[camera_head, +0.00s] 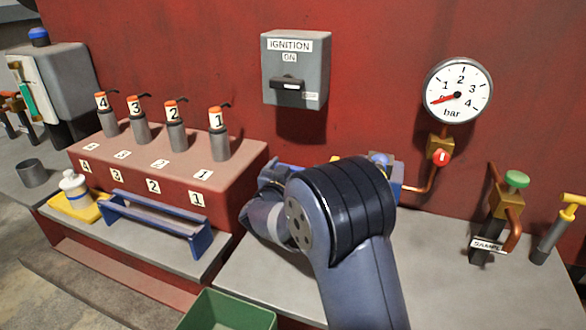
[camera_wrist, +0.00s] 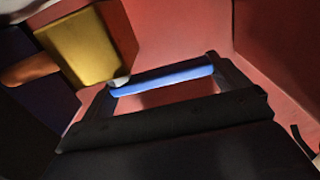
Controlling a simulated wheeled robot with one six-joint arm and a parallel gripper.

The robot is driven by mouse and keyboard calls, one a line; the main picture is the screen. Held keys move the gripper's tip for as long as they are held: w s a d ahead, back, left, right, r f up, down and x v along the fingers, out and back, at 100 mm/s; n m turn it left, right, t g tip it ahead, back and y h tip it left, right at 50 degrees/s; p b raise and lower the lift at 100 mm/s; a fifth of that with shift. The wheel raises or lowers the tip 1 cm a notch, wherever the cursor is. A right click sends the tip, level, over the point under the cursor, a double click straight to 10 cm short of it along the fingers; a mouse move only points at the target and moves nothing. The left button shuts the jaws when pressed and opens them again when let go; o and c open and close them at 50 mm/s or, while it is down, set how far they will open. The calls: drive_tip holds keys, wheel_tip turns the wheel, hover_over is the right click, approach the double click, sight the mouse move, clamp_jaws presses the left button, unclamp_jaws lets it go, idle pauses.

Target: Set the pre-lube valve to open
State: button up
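In the wrist view a blue bar-shaped handle (camera_wrist: 165,77) lies across the gap between the fingertips of my gripper (camera_wrist: 163,82). The two dark fingers stand well apart, so the gripper looks open; whether they touch the handle's ends I cannot tell. A brass block (camera_wrist: 85,47) with a copper pipe (camera_wrist: 28,68) is to the upper left, close to the handle's left end. It looks like a valve body. In the head view my arm hides most of this spot. No pre-lube label or lever position is readable.
Behind my arm is a blue unit with a round blue cap (camera_head: 380,159). A pressure gauge (camera_head: 458,91) reads near the low end. The ignition box (camera_head: 296,69) is on the red wall. A green-knobbed sample valve (camera_head: 515,180) stands right; a green bin (camera_head: 228,312) is in front.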

drive_tip(key=c, duration=0.5)
drive_tip(key=n+y+b, duration=0.1)
drive_tip(key=y+b, duration=0.1)
drive_tip(key=s+n+t+y+b, duration=0.1)
drive_tip(key=y+b, duration=0.1)
drive_tip(key=shift+f+n+y, duration=0.15)
drive_tip(key=shift+n+y, duration=0.15)
drive_tip(key=shift+n, duration=0.1)
drive_tip(key=shift+c, duration=0.3)
drive_tip(key=y+b, duration=0.1)
drive_tip(key=n+y+b, duration=0.1)
drive_tip(key=b, duration=0.1)
drive_tip(key=shift+s+r+n, duration=0.2)
drive_tip(key=shift+s+n, duration=0.05)
drive_tip(key=shift+n, duration=0.05)
drive_tip(key=shift+r, duration=0.1)
drive_tip(key=o, duration=1)
drive_tip(key=shift+o, duration=0.2)
wheel_tip(320, 180, up, 10)
drive_tip(key=p, duration=0.3)
drive_tip(key=shift+p, duration=0.35)
